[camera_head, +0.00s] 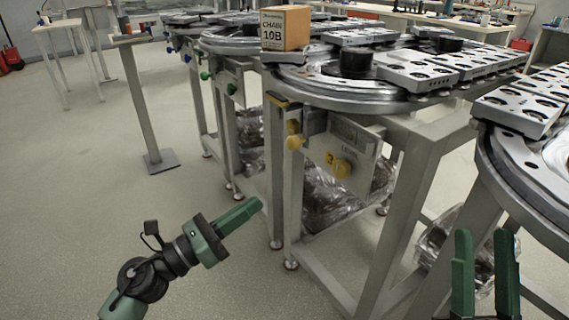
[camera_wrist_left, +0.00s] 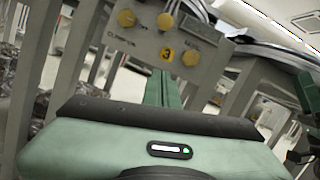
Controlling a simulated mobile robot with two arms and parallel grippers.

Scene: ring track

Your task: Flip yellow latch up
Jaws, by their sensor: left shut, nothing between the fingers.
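A grey control panel (camera_head: 335,150) hangs under the ring track's edge. It carries a yellow knob (camera_head: 342,168) on its face and two yellow knobs (camera_head: 294,135) at its left side. I cannot tell which yellow part is the latch. My right gripper (camera_head: 484,240) is open and empty at bottom right.
Ring tracks with grey plates (camera_head: 420,70) stand on metal frames, and a cardboard box (camera_head: 286,28) marked 10B sits on one. Table legs and bagged material (camera_head: 325,198) are below the panel. A post with a base plate (camera_head: 160,162) stands at left.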

